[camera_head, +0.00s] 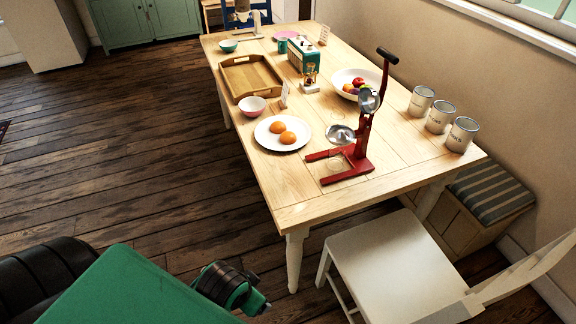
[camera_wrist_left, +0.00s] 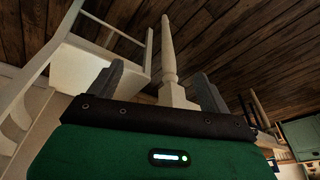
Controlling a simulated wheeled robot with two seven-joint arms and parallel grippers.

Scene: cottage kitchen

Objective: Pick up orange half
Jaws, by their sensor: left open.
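Two orange halves lie on a white plate (camera_head: 262,140) near the table's left edge in the head view. One orange half (camera_head: 277,127) is a little farther back, and the other orange half (camera_head: 288,138) is nearer. Both look dome side up. My left gripper (camera_wrist_left: 160,88) shows in the left wrist view with its two fingers wide apart and nothing between them. It is low, beside the table, with a white table leg (camera_wrist_left: 169,50) beyond the fingers. It is well away from the plate. My right gripper is not in view.
A red press (camera_head: 354,158) stands right of the plate. A pink bowl (camera_head: 253,105), wooden tray (camera_head: 250,80), fruit bowl (camera_head: 343,80) and several tins (camera_head: 438,117) share the table (camera_head: 300,195). A white chair (camera_head: 390,262) stands at the near side. The dark floor at left is clear.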

